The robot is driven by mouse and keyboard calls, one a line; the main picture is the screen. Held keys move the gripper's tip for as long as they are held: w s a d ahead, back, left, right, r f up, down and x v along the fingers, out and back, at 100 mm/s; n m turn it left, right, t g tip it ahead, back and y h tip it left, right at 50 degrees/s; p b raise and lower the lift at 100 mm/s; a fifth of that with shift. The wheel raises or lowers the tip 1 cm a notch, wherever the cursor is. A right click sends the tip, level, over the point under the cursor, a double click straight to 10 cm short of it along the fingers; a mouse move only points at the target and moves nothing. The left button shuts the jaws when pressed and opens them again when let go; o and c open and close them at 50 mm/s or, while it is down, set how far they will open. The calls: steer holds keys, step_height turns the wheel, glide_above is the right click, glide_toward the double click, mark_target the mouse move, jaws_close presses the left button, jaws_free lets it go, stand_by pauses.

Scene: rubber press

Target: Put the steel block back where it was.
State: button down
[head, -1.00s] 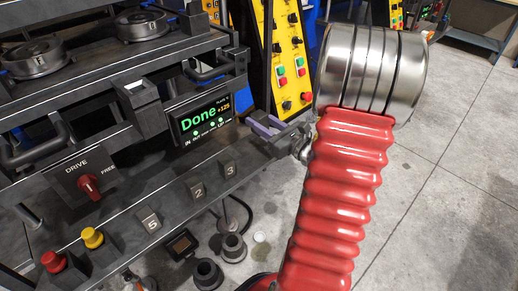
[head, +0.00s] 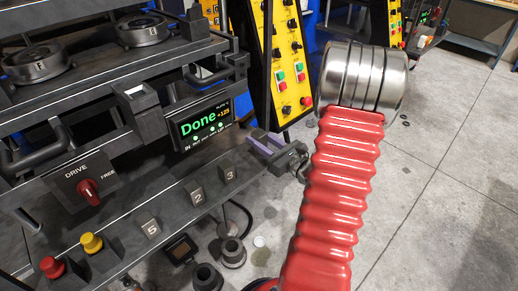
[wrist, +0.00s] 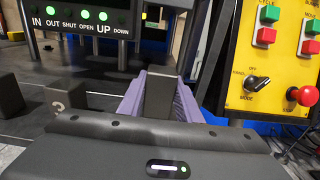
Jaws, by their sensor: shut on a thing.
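My gripper (head: 268,143) has purple fingers and is at the right end of the press's lower ledge, right of the block marked 3 (head: 228,172). In the wrist view the fingers are shut on a plain grey steel block (wrist: 160,95), which stands upright between them. The block is hard to make out in the head view. The block marked 3 also shows in the wrist view (wrist: 62,98), left of the fingers. Blocks marked 2 (head: 197,193) and 5 (head: 151,226) stand farther left on the ledge (head: 175,211). The held block's underside is hidden.
The press display (head: 202,125) reads "Done" just left of my gripper. A yellow control panel (head: 281,60) with buttons stands behind; in the wrist view it is close on the right (wrist: 272,75). Red and yellow buttons (head: 92,242) are at the lower left.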

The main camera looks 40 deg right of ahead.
steer(key=shift+f, duration=1.9)
steer(key=shift+f, duration=0.1)
steer(key=c, duration=1.3)
jaws_free()
steer(key=shift+s, duration=0.1)
steer(key=s, duration=1.1)
steer(key=shift+s+d, duration=0.15)
steer(key=shift+s, duration=0.25)
